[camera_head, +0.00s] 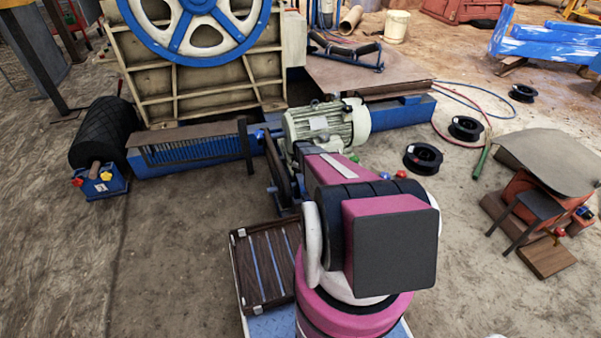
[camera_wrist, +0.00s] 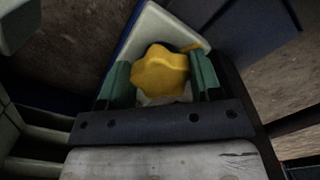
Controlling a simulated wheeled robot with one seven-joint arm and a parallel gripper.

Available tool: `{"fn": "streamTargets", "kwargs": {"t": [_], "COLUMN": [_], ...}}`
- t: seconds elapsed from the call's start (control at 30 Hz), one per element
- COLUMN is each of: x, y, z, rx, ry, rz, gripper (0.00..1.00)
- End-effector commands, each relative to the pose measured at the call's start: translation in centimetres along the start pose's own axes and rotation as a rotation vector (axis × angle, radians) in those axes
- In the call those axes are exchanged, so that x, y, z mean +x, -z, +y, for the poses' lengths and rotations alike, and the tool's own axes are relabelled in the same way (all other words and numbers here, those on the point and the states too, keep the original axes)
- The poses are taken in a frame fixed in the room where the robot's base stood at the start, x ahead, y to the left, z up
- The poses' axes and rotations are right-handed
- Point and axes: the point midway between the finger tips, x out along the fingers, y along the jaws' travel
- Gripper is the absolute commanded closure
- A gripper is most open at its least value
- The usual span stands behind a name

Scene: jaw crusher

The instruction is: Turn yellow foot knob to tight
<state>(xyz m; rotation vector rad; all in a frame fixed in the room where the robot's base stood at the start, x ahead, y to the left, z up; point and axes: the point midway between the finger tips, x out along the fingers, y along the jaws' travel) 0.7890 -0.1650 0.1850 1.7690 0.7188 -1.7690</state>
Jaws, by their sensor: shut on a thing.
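The yellow foot knob (camera_wrist: 160,73) is star-shaped and sits on a pale, blue-edged block (camera_wrist: 165,25) in the wrist view. My gripper (camera_wrist: 162,68) has its two green fingers on either side of the knob and is shut on it. Some yellow also shows just behind the knob's right side. In the head view my pink and black arm reaches toward the pale green motor (camera_head: 318,124) and hides the gripper and the held knob. How far the knob is turned cannot be told.
The jaw crusher's blue flywheel (camera_head: 195,25) stands behind the motor. A slatted dark tray (camera_head: 265,265) lies left of my arm. Cable reels (camera_head: 423,158), hoses and a low table (camera_head: 552,160) are at the right. Open dirt floor is at the left.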

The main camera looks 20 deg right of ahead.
Motion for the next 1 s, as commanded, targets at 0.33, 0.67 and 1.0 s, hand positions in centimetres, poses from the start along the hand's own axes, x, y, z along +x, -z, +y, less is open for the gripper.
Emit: {"fn": "streamTargets", "kwargs": {"t": [0.33,0.67,1.0], "x": [-0.06,-0.07,-0.07], "y": [0.03,0.15,0.33], "z": [-0.27,-0.47,-0.63], "rx": [0.328,0.641,0.955], "ry": [0.0,0.0,0.0], "rz": [0.0,0.0,0.0], "gripper": [0.65,0.65,0.65]}}
